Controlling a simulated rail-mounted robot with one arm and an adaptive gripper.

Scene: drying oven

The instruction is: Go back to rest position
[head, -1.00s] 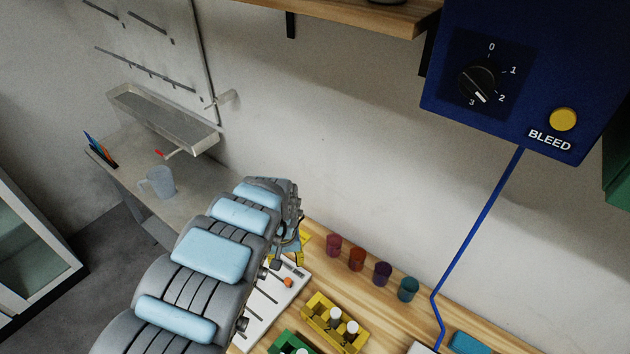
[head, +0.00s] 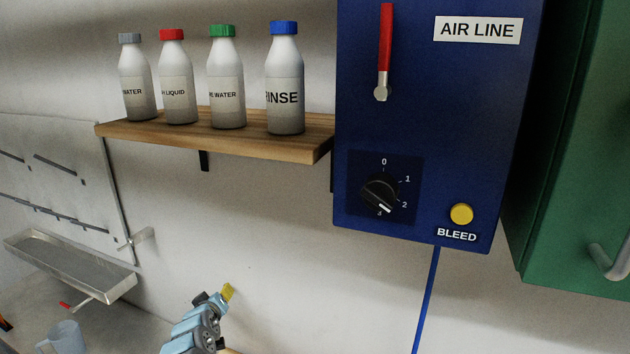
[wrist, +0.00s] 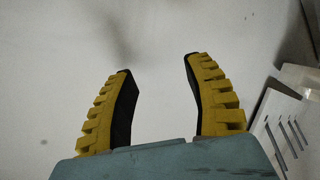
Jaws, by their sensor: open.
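My gripper (head: 227,292) shows at the bottom of the head view, its yellow fingertip raised in front of the white wall, below the wooden shelf. In the wrist view my gripper (wrist: 158,85) has its two yellow and black fingers spread apart, with nothing between them but the pale wall. It is open and empty. Most of my arm is below the head view's lower edge.
A shelf (head: 140,131) holds several labelled bottles above my gripper. A blue air line panel (head: 440,120) with a dial (head: 381,191) hangs right of it, then a green cabinet (head: 575,180). A metal trough (head: 75,268) and a mug (head: 64,338) are at left.

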